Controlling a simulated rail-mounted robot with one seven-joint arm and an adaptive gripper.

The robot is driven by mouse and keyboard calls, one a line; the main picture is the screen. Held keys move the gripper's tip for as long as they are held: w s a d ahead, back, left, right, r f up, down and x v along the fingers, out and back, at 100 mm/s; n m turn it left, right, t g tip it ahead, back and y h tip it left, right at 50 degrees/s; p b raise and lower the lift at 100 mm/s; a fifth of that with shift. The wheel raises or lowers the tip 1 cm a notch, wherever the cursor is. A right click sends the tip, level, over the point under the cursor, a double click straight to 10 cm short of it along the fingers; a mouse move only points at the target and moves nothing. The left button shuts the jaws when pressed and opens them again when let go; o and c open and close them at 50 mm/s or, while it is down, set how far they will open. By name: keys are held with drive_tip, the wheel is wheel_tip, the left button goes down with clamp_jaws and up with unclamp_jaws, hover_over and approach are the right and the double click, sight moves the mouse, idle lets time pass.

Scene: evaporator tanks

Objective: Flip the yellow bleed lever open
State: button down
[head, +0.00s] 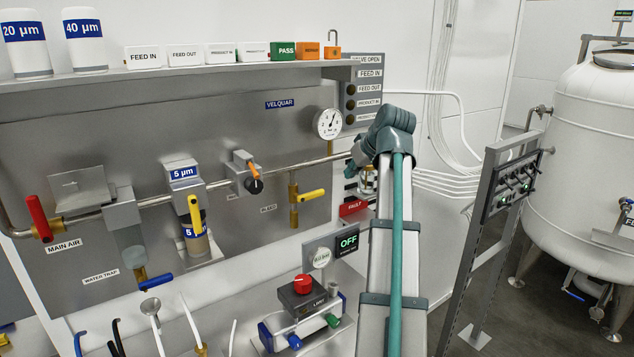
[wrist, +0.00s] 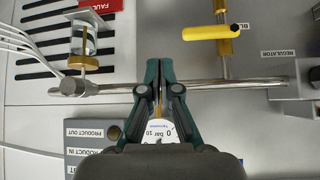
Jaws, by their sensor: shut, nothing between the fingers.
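The yellow bleed lever (head: 312,195) sits on a brass valve (head: 294,210) under the steel pipe on the grey panel. It points to the right, crosswise to the brass stem. In the wrist view, where labels appear upside down, the lever (wrist: 213,33) lies level to the left of its brass stem (wrist: 224,62). In the head view my arm's end is right of the lever, near the pressure gauge; the fingertips are hard to make out there.
The steel pipe (wrist: 115,89) crosses the wrist view close to my fingers. The pressure gauge (head: 328,123) stands above the pipe. The regulator (head: 246,174) is left of the lever, and a clear bowl (wrist: 83,40) hangs on the pipe's other side.

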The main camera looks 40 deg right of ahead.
drive_tip(key=a+r+n, duration=0.1)
drive_tip(key=a+r, duration=0.4)
drive_tip(key=r, duration=0.1)
drive_tip(key=shift+w+t+y, duration=0.2)
drive_tip(key=shift+t+y, duration=0.1)
drive_tip(key=shift+y, duration=0.1)
drive_tip(key=shift+f, duration=0.1)
drive_tip(key=p, duration=0.3)
hover_over(311, 195)
drive_tip(key=s+d, duration=0.2)
drive_tip(key=d, duration=0.1)
wheel_tip(311, 195, down, 6)
drive_tip(key=shift+w+a+f+p, duration=0.15)
drive_tip(key=shift+f+p, duration=0.25)
drive_tip(key=shift+f, duration=0.85)
drive_tip(key=shift+w+f+p, duration=0.1)
drive_tip(key=shift+f+p, duration=0.3)
drive_tip(key=shift+f, duration=0.85)
drive_tip(key=shift+w+f, duration=0.1)
